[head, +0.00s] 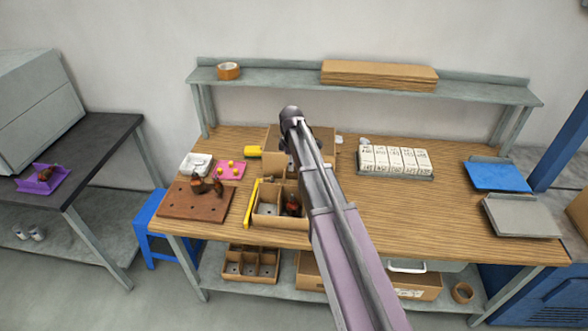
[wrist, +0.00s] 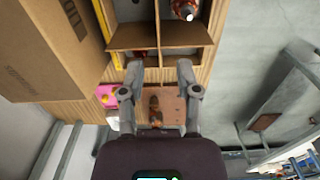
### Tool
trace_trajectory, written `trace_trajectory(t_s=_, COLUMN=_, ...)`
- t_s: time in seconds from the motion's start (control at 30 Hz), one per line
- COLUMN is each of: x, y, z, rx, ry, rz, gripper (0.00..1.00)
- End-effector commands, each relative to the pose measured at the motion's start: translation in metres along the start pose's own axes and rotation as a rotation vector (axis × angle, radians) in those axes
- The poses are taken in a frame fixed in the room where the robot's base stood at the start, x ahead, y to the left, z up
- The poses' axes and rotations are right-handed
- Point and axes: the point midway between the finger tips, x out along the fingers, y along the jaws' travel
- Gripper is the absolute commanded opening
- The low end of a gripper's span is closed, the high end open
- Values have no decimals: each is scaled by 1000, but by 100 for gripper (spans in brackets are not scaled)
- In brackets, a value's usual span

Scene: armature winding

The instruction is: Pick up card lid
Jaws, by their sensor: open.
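A brown cardboard piece with print on it (wrist: 50,48) fills the left of the wrist view. In the head view it seems to be the carton (head: 325,139) behind the divided box, partly covered by my arm. I cannot tell whether it is the card lid or a whole box. The open divided cardboard box (head: 267,220) also shows at the top of the wrist view (wrist: 132,37), with a dark red wound part (head: 292,205) in one compartment. My gripper (wrist: 159,67) is open and empty, its fingertips over the box's near edge in the wrist view. My arm hides it in the head view.
A brown holed board (head: 185,205), pink mat (head: 232,170), white tray (head: 195,164) and yellow bar (head: 251,204) lie left of the divided box. Flat cardboard sheets (head: 380,73) lie on the shelf. White labelled blocks (head: 395,160) stand right.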

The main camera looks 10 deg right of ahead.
Motion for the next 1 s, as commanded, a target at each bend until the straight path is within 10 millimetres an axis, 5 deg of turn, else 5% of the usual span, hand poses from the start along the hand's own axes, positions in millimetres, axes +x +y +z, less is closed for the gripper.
trace_trajectory(t_s=0.27, x=0, y=-29, z=11, rx=120, ry=0, rz=0, gripper=43)
trace_trajectory(t_s=1.0, x=0, y=-227, z=82, rx=1130, ry=-1, rz=1, gripper=43)
